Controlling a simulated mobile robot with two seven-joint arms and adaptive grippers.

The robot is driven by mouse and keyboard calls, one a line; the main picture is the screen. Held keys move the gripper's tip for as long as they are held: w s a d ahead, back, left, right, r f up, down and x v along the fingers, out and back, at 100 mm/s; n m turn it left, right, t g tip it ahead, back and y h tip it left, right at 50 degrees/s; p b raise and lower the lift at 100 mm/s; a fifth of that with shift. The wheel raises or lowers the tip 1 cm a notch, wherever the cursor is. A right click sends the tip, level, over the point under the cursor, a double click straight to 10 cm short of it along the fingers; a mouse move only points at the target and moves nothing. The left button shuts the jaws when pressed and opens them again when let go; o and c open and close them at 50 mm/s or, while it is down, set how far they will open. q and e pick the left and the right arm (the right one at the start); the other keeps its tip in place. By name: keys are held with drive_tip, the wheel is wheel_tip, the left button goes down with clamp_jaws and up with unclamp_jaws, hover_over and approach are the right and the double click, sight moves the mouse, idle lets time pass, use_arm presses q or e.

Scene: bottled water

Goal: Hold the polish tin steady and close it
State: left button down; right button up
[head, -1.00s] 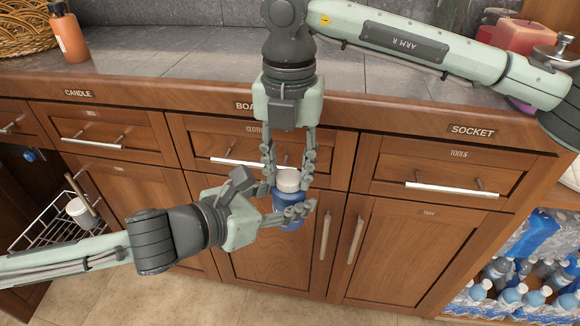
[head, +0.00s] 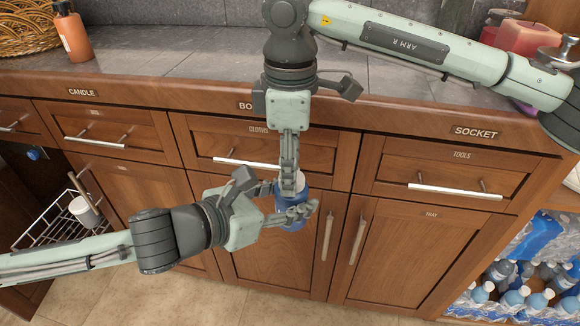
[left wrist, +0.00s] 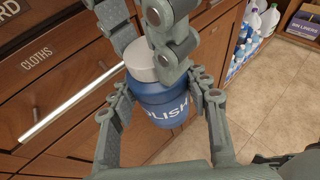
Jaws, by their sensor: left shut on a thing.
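The polish tin (head: 294,216) is a blue, jar-like container with a white lid, upright in front of the cabinet. My left gripper (head: 293,214) is shut on its blue body; the left wrist view shows its fingers on both sides of the tin (left wrist: 165,105), with lettering "LISH" visible. My right gripper (head: 289,183) points down from above, its fingers at the white lid (left wrist: 143,62). In the left wrist view one right finger is in front of the lid and the other behind it. Whether they press on the lid is unclear. The lid sits on the tin's top.
The wooden cabinet (head: 262,250) with drawers and handles stands just behind the tin. An orange bottle (head: 73,38) and a basket are on the grey countertop (head: 180,50). Water bottles (head: 515,297) fill a shelf at lower right. A wire rack is at left.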

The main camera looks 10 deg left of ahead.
drive_tip(key=o, duration=0.4)
drive_tip(key=shift+r, duration=2.3)
drive_tip(key=shift+c, duration=0.3)
